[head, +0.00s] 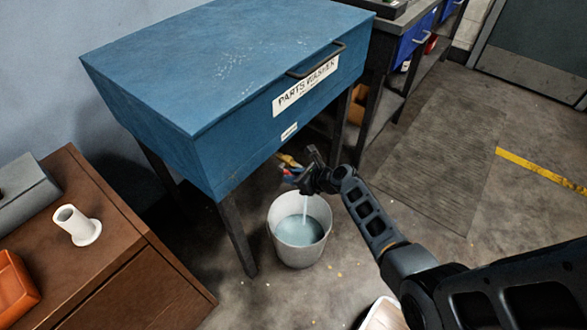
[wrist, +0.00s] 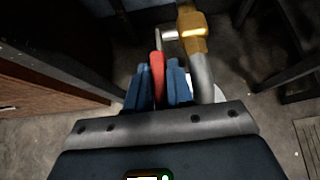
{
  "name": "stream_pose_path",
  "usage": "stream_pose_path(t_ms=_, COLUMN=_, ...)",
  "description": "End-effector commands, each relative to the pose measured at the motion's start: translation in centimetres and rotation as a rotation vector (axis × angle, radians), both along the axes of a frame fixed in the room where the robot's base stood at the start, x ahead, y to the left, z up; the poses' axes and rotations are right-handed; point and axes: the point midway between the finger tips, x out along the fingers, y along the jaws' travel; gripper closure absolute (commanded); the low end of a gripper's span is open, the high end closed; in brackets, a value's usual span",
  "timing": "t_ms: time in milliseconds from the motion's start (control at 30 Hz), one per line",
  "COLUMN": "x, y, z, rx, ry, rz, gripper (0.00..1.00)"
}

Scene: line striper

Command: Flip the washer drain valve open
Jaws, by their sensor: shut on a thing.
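The blue parts washer (head: 150,85) stands on dark legs, with its drain valve below its underside. In the wrist view the valve has a brass body (wrist: 192,35), a grey downward spout (wrist: 205,78) and a red lever handle (wrist: 157,78). My gripper (wrist: 158,85) is shut on the red handle, with one blue finger on each side of it. In the head view my gripper (head: 287,172) is under the washer's front, and my wrist hides most of the valve. A pale stream (head: 306,205) falls into a white bucket (head: 298,258) that holds bluish liquid.
A brown cabinet (head: 120,270) at the left carries a white flanged tube (head: 77,225), a grey box and an orange bin. Washer legs (head: 238,240) stand close to the bucket. A dark workbench (head: 400,70) is behind. Floor at the right is clear around a mat (head: 440,150).

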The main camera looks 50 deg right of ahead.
Motion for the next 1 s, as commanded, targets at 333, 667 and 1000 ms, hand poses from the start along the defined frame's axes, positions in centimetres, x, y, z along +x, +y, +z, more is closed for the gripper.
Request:
stream_pose_path(t_ms=333, x=-0.06, y=0.07, z=0.31, rx=0.0, ry=0.053, rz=0.001, gripper=1.0)
stream_pose_path(t_ms=667, x=-0.06, y=0.06, z=0.18, rx=-0.001, ry=0.059, rz=0.0, gripper=1.0)
stream_pose_path(t_ms=1000, x=0.0, y=0.05, z=0.24, rx=-0.001, ry=0.057, rz=0.001, gripper=0.72)
